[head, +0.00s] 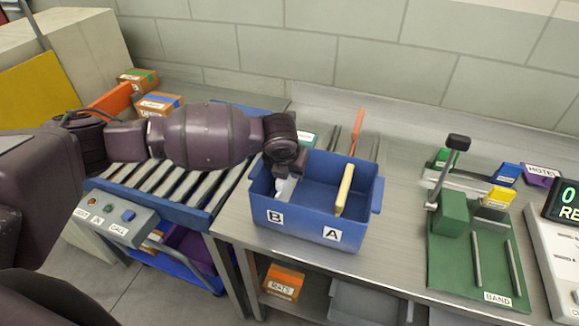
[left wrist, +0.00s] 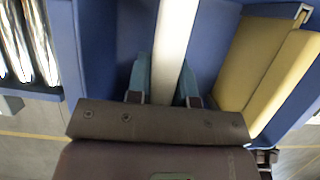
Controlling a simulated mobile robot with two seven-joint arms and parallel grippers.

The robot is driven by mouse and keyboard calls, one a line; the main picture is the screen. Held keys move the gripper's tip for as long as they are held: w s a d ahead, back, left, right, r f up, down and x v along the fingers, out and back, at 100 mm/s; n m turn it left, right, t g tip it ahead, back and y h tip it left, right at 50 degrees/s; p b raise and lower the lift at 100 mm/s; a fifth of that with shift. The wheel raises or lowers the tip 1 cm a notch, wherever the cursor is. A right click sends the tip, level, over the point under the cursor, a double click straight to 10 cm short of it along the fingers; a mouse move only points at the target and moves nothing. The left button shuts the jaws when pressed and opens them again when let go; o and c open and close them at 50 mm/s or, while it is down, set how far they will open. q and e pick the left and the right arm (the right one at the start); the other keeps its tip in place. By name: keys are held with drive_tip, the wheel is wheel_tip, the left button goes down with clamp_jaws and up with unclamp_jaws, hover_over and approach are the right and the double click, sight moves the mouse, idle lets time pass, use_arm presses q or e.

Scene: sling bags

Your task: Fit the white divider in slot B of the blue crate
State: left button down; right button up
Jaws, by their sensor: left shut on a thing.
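The blue crate (head: 300,221) stands on the steel bench, with a B label (head: 274,217) front left and an A label (head: 332,234) front right. A yellow divider (head: 344,190) stands on the A side; it also shows in the left wrist view (left wrist: 262,60). My left gripper (head: 284,172) reaches down into the crate on the B side. In the left wrist view its two fingers (left wrist: 164,85) are shut on the white divider (left wrist: 176,35). The white divider's lower part (head: 285,189) shows behind the B label. Whether it sits in the slot is hidden.
A roller conveyor (head: 190,186) with a button panel (head: 120,217) is at the left. An orange-handled tool (head: 357,131) stands behind the crate. A green fixture (head: 470,265) with a lever is at the right. Bare bench (head: 400,190) lies between crate and fixture.

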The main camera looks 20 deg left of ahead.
use_arm(q)
drive_tip(key=shift+f, duration=0.95)
use_arm(e)
drive_tip(key=shift+f, duration=0.3)
use_arm(q)
drive_tip(key=c, duration=0.9)
unclamp_jaws()
drive_tip(key=shift+r, duration=0.25)
drive_tip(key=v, duration=1)
drive_tip(key=shift+s+r+b, duration=0.1)
drive_tip(key=shift+s+b, duration=0.05)
drive_tip(key=shift+b, duration=0.15)
use_arm(e)
drive_tip(key=shift+w+r, duration=0.3)
drive_tip(key=shift+r, duration=0.1)
drive_tip(key=shift+s, duration=0.1)
